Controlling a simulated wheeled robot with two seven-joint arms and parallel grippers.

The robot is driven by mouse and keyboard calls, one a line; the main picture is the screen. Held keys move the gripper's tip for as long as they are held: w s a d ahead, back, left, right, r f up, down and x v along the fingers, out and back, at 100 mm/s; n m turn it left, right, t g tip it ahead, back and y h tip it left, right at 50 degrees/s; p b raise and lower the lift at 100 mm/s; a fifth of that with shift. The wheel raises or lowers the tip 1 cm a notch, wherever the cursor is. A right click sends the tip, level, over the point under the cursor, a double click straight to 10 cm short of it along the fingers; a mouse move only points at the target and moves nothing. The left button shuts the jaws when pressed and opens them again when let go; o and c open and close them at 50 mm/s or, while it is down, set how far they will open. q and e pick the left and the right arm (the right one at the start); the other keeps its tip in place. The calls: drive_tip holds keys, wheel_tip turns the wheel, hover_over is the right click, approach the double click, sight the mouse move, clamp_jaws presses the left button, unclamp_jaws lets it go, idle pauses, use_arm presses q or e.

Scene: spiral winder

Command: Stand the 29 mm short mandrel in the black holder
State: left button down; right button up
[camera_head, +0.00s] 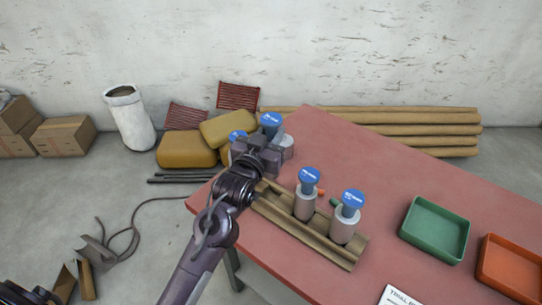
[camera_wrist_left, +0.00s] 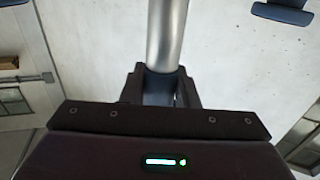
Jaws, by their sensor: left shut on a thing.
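My left gripper (camera_head: 270,158) is at the far left end of the brown rack (camera_head: 335,250) on the red table. In the left wrist view its jaws (camera_wrist_left: 164,88) are shut on a smooth grey metal mandrel (camera_wrist_left: 167,35), which runs up out of the frame. In the head view two blue caps show by the gripper, one behind it (camera_head: 271,119) and one at its left (camera_head: 237,136); I cannot tell which is on the held mandrel. Two grey mandrels with blue caps (camera_head: 306,200) (camera_head: 345,225) stand upright on the rack. Cap labels are too small to read. I cannot make out a black holder.
A green tray (camera_head: 436,256) and an orange tray (camera_head: 512,290) sit at the table's right. A printed sheet (camera_head: 400,297) lies at the front edge. The table (camera_head: 375,170) is clear behind the trays.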

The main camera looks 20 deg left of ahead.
sight(271, 118)
use_arm(q)
wheel_tip(271, 118, up, 8)
drive_tip(key=shift+r+b, duration=0.25)
drive_tip(key=shift+b, duration=0.05)
drive_tip(key=shift+r+p, duration=0.35)
drive_tip(key=shift+r, duration=0.3)
drive_tip(key=shift+r+p, duration=2.1)
drive_tip(key=shift+r, duration=0.05)
drive_tip(key=shift+f, duration=0.15)
